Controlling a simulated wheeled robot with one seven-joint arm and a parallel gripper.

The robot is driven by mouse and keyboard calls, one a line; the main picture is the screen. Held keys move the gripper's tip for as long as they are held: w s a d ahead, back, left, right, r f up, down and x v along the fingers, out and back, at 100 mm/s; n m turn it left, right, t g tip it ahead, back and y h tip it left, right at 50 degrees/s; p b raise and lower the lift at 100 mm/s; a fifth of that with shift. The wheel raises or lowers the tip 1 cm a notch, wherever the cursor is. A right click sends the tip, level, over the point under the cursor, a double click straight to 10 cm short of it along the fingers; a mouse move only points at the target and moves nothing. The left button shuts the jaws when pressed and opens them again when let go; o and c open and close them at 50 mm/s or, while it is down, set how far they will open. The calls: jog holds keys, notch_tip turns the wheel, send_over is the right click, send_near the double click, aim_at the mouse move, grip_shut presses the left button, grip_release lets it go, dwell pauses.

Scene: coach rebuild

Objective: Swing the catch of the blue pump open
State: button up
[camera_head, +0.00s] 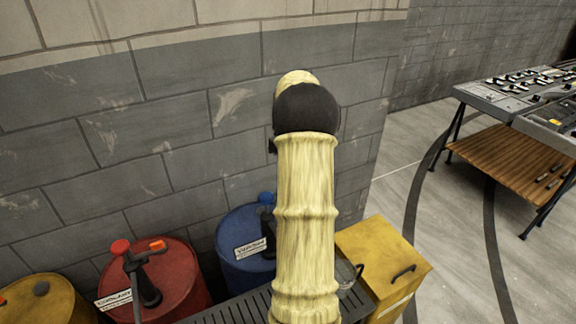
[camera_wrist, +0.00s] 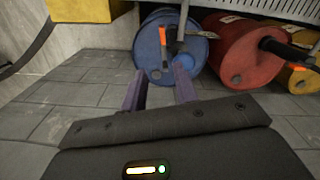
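The blue drum (camera_head: 232,262) stands by the wall in the head view, with a white label on its front. Its blue-knobbed pump (camera_head: 266,199) is mostly hidden behind my arm. The fingers point toward the blue drum; contact is not clear. My gripper is hidden behind my arm in the head view.
A red drum (camera_head: 185,290) with a red-knobbed pump and orange catch stands left of the blue one. A yellow drum (camera_head: 40,300) is farther left. A yellow box (camera_head: 385,255) stands at right, a dark slatted surface (camera_head: 235,308) in front. Open floor lies right.

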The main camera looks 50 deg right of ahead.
jog(key=shift+w+a+f, duration=0.1)
jog(key=shift+w+f, duration=0.1)
jog(key=c, duration=0.4)
jog(key=w+a+f+m+t, duration=0.1)
jog(key=w+a+f+t, duration=0.1)
jog(key=w, duration=0.3)
jog(key=w+a+f+m+t+b, duration=0.1)
jog(key=w+a+f, duration=0.2)
jog(key=w+f, duration=0.1)
jog(key=w+a+f+m+t+b, duration=0.1)
jog(key=w+a+f+t, duration=0.1)
jog(key=w, duration=0.5)
jog(key=shift+a+f+t+h, duration=0.25)
jog(key=shift+f+t+h, duration=0.05)
jog(key=shift+f, duration=0.15)
grip_shut()
jog(key=w+a+f+m+h+b, duration=0.3)
jog(key=a+f+m+h+b, duration=0.1)
jog(key=f+m+h, duration=0.6)
jog(key=s+a+m+g+h+b, duration=0.1)
jog(key=s+a+m+g+h, duration=0.2)
jog(key=s, duration=0.5)
jog(key=s+a+m+g+h+b, duration=0.1)
jog(key=s+a+m+g+h, duration=0.2)
jog(key=s, duration=0.5)
jog(key=shift+s+a+g+h+b, duration=0.25)
jog(key=shift+s+g+h+b, duration=0.25)
jog(key=shift+g, duration=0.7)
jog(key=shift+w, duration=0.1)
